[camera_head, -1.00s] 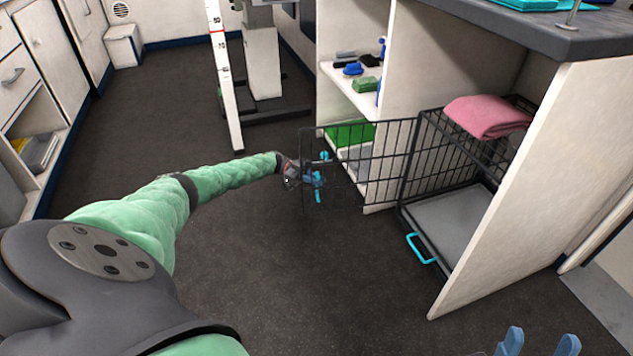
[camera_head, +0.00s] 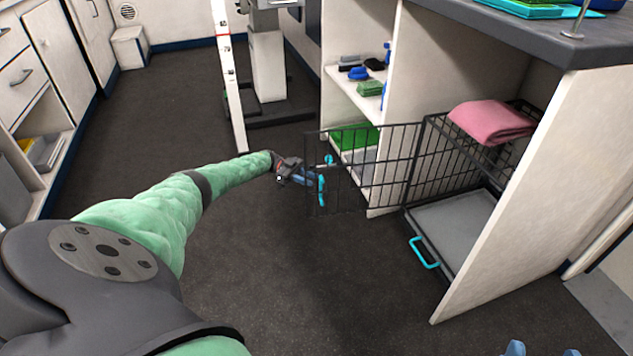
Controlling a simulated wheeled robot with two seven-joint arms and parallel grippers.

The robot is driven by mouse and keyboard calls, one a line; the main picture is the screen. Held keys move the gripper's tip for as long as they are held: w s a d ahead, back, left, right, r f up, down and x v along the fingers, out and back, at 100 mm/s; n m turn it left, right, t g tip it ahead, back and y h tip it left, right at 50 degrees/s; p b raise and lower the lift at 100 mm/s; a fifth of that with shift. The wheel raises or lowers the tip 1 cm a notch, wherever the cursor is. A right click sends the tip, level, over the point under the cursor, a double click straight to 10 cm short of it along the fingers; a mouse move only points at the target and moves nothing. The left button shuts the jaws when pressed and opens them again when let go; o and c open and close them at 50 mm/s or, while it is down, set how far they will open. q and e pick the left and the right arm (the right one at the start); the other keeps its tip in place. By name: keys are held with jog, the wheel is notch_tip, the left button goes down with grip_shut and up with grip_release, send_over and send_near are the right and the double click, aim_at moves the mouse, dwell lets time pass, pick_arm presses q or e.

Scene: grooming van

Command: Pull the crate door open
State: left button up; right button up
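The wire crate (camera_head: 437,160) stands in the bay under the counter at right. Its black wire door (camera_head: 370,165) is swung out wide to the left, across the front of the shelves. A cyan handle (camera_head: 321,188) is on the door's free edge. My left gripper (camera_head: 308,180) is at that edge, its blue fingers just left of the handle; I cannot tell whether they touch it or how far apart they are. My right gripper (camera_head: 543,350) shows only as two separated blue fingertips at the bottom edge.
A grey tray (camera_head: 455,230) with a cyan handle (camera_head: 423,253) is in the crate's bottom. A pink towel (camera_head: 491,122) lies on top of the crate. A white panel (camera_head: 510,220) borders the crate at right. The dark floor (camera_head: 290,270) in front is clear.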

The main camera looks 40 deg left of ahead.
pick_arm(q)
jog(key=shift+s+a, duration=0.15)
jog(key=shift+a, duration=1.05)
